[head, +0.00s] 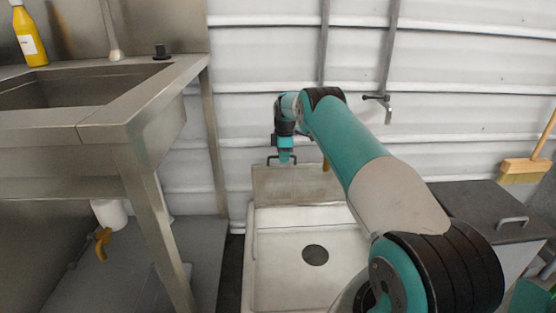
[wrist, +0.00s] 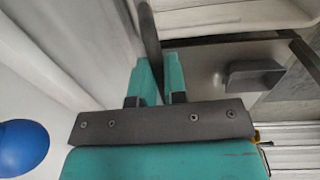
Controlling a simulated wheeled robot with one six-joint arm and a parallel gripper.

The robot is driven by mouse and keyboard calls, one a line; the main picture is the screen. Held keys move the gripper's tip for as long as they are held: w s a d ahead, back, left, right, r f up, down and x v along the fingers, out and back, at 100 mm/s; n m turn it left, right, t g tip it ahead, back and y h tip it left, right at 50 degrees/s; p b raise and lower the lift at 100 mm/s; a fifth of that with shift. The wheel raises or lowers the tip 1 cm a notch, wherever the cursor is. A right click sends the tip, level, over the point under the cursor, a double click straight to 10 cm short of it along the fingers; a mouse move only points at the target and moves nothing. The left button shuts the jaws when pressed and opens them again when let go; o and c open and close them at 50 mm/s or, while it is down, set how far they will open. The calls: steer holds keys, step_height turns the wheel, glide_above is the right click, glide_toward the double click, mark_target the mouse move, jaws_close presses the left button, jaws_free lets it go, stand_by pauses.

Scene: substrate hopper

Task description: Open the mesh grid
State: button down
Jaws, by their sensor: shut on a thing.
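The mesh grid (head: 300,187) appears as a grey-brown panel raised upright at the back edge of a low white basin (head: 262,290); its mesh cannot be made out. A dark handle (head: 270,158) stands at its top edge. My gripper (head: 285,160) points down onto this handle and is shut on it. In the wrist view, the two teal fingers (wrist: 159,68) close around the dark handle bar (wrist: 151,38). The fingertip contact is partly hidden.
A steel sink (head: 110,110) with legs stands at the left. A tap (head: 378,100) juts from the white wall behind. A grey lidded box (head: 475,210) and a broom (head: 525,170) are at the right. The basin floor with its drain (head: 315,254) is clear.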

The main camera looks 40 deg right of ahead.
steer(key=shift+d+f, duration=0.3)
steer(key=shift+f, duration=0.05)
steer(key=c, duration=1.2)
jaws_free()
steer(key=shift+o, duration=0.2)
steer(key=shift+w+a+r, duration=0.1)
steer(key=shift+a+r, duration=0.05)
steer(key=shift+r, duration=0.05)
step_height(320, 180, up, 17)
steer(key=p, duration=0.4)
steer(key=shift+s+a+p, duration=0.35)
steer(key=shift+s+p, duration=0.05)
steer(key=shift+s, duration=0.05)
